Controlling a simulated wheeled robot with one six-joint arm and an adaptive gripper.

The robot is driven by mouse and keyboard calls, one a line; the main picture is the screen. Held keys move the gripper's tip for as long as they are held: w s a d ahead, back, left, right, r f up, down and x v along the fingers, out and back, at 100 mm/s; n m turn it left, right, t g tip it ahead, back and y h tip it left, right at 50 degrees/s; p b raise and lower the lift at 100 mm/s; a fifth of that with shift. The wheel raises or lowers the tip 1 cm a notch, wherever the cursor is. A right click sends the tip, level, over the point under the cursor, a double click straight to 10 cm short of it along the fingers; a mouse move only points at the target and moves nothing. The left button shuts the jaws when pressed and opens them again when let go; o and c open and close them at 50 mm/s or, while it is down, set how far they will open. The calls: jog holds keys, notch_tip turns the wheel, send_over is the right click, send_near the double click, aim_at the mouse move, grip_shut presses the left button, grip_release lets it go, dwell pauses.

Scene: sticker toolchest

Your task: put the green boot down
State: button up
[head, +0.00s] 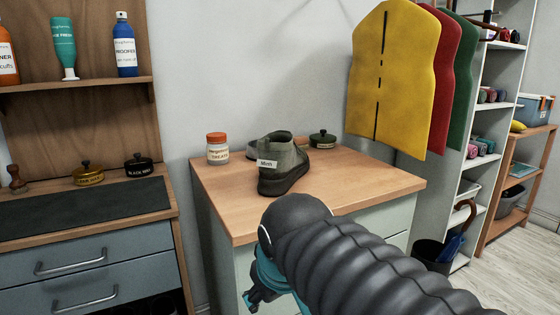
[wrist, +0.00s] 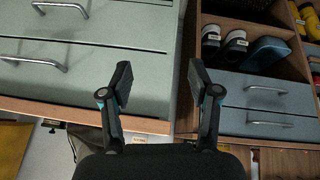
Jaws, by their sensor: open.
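The green boot (head: 284,165), dark olive with a white tag reading "Mirth", stands upright on the wooden top of a pale green cabinet (head: 350,191). My gripper (head: 254,298) is low in front of that cabinet, below its top edge and apart from the boot. In the wrist view my gripper (wrist: 158,85) has its two fingers spread with nothing between them. Its tips are in front of the drawers. I cannot clearly make out the boot in the wrist view.
A jar with an orange lid (head: 217,148) and a dark green tin (head: 322,139) flank the boot. Front and right parts of the top are clear. A workbench (head: 100,212) stands left; coloured templates (head: 395,85) hang right. Shoes (wrist: 235,42) sit in a cubby.

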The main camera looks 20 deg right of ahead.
aim_at(284, 144)
jog(key=w+d+r+n, duration=0.1)
jog(key=w+r, duration=0.3)
jog(key=r, duration=0.1)
jog(key=w+d+r+n+h, duration=0.1)
jog(key=w+d+r, duration=0.1)
jog(key=w+r, duration=0.2)
jog(key=w+d+r+n+h, duration=0.1)
jog(key=w+d+r+n, duration=0.1)
jog(key=w+r, duration=0.3)
jog(key=shift+w+d+r, duration=0.2)
jog(key=shift+w+r, duration=0.1)
jog(key=shift+w, duration=0.05)
jog(key=w+d+r+n+h+p, duration=0.1)
jog(key=w+d+r+n+h, duration=0.15)
jog(key=w+r, duration=0.3)
jog(key=w+d+r+n+h, duration=0.1)
jog(key=w+d+r, duration=0.3)
jog(key=w+r, duration=0.15)
jog(key=x, duration=0.9)
jog(key=shift+w+a+f+b, duration=0.15)
jog(key=shift+w+a+b, duration=0.2)
jog(key=shift+w+b, duration=0.1)
jog(key=shift+t, duration=0.3)
jog(key=shift+x, duration=2.65)
jog(key=shift+a+f, duration=0.1)
jog(key=shift+a, duration=0.1)
grip_shut()
